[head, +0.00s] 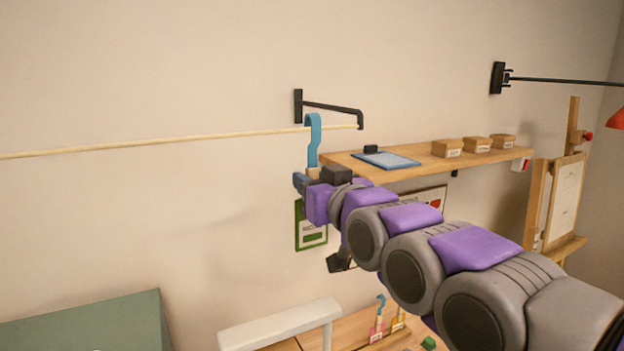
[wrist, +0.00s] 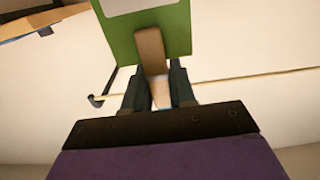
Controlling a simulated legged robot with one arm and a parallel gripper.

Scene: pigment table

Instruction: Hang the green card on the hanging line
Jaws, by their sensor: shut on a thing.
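The green card (head: 299,236) has a white label and hangs below my gripper (head: 309,181) in the head view. It also shows at the top of the wrist view (wrist: 118,38). A blue hook (head: 313,143) rises above the gripper from a wooden clip (wrist: 150,50). My gripper is shut on the clip that carries the card. The hanging line (head: 170,142) is a pale cord along the wall, ending at a black bracket (head: 335,107). The hook's bend overlaps the line in the head view. I cannot tell whether it rests over the line.
A wooden shelf (head: 400,174) with a blue tablet-like item and small boxes is right of the gripper. Below are a white bar (head: 280,323), other hooked cards (head: 378,322) and a green box top (head: 90,320). An easel (head: 540,205) stands at right. The wall left is clear.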

